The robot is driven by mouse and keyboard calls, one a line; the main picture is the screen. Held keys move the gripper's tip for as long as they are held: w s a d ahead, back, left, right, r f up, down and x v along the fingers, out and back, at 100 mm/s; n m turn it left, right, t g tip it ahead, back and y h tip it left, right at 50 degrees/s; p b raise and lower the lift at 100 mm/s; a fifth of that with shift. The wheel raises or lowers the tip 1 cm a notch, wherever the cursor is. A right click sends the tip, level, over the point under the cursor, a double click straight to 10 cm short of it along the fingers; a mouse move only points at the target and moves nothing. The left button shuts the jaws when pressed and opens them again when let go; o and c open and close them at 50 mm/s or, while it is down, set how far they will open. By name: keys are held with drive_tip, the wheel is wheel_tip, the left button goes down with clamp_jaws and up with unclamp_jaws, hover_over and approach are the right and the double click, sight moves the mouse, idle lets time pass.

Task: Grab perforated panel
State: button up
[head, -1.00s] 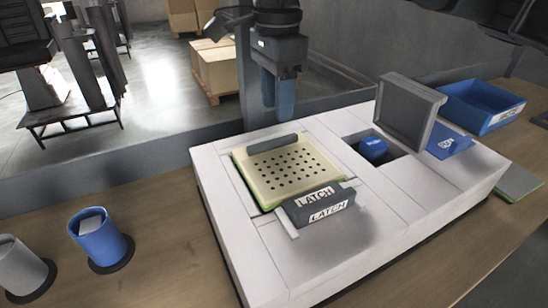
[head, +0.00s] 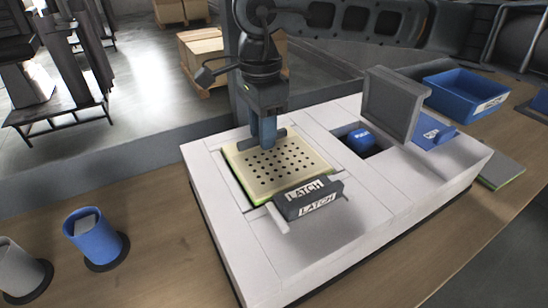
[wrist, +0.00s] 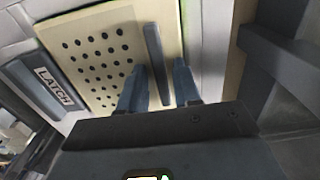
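The perforated panel (head: 289,172) is cream with rows of dark holes and a green edge. It lies flat in a recess of the white fixture. A dark bar handle (wrist: 154,50) runs along its far edge and is partly hidden by my fingers in the head view. My gripper (head: 264,142) points down at this handle. In the wrist view, my gripper (wrist: 160,80) is open, with one blue finger on either side of the bar and small gaps visible. A dark block marked LATCH (head: 308,195) lies at the panel's near edge, and it also shows in the wrist view (wrist: 45,85).
A grey upright lid (head: 391,104) stands beside a recess holding a blue block (head: 361,140). A blue bin (head: 465,93) is at the back right. A blue cup (head: 92,236) and a grey cup (head: 20,272) stand on the wooden bench at left.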

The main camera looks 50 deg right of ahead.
clamp_jaws()
drive_tip(key=shift+r, duration=0.1)
idle(0.3)
